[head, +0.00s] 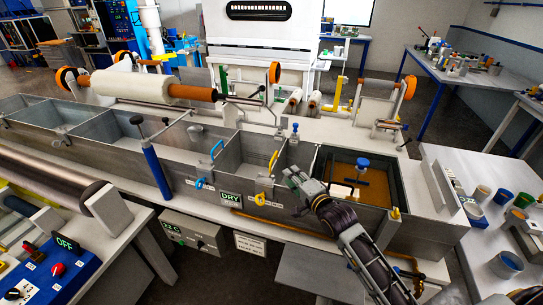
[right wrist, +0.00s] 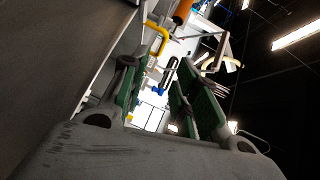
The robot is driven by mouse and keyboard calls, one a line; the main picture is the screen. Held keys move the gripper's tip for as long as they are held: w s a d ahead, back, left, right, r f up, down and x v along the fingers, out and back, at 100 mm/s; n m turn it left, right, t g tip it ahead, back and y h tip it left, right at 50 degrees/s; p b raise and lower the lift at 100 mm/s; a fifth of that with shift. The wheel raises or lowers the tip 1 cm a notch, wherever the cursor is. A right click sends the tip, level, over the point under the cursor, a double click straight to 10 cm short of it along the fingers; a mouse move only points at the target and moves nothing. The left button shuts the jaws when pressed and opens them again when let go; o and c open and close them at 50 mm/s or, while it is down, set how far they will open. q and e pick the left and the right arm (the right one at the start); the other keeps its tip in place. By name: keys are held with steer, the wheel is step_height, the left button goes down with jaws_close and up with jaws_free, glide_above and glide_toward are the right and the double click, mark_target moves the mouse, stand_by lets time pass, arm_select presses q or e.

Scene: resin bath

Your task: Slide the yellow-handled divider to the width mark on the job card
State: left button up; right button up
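The yellow-handled divider (head: 273,163) stands across the steel trough, its yellow handle upright on top. My right gripper (head: 294,179), with green finger pads, is just to the right of and nearer than that handle. In the right wrist view the fingers (right wrist: 156,95) are apart with nothing between them, and the yellow handle (right wrist: 158,37) shows beyond the left finger. A white printed card (head: 250,244) hangs on the bath's front; its text is too small to read, and I cannot tell if it is the job card. My left gripper is out of view.
A blue-handled divider (head: 217,151) stands further left in the trough. An amber resin bath (head: 372,187) with a blue-knobbed item (head: 362,164) lies to the right. A blue post (head: 157,171) rises left.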

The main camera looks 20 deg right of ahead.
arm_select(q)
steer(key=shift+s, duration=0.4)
arm_select(e)
steer(key=shift+w+r, duration=0.1)
steer(key=shift+r, duration=0.05)
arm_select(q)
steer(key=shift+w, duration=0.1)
arm_select(e)
steer(key=shift+w, duration=0.1)
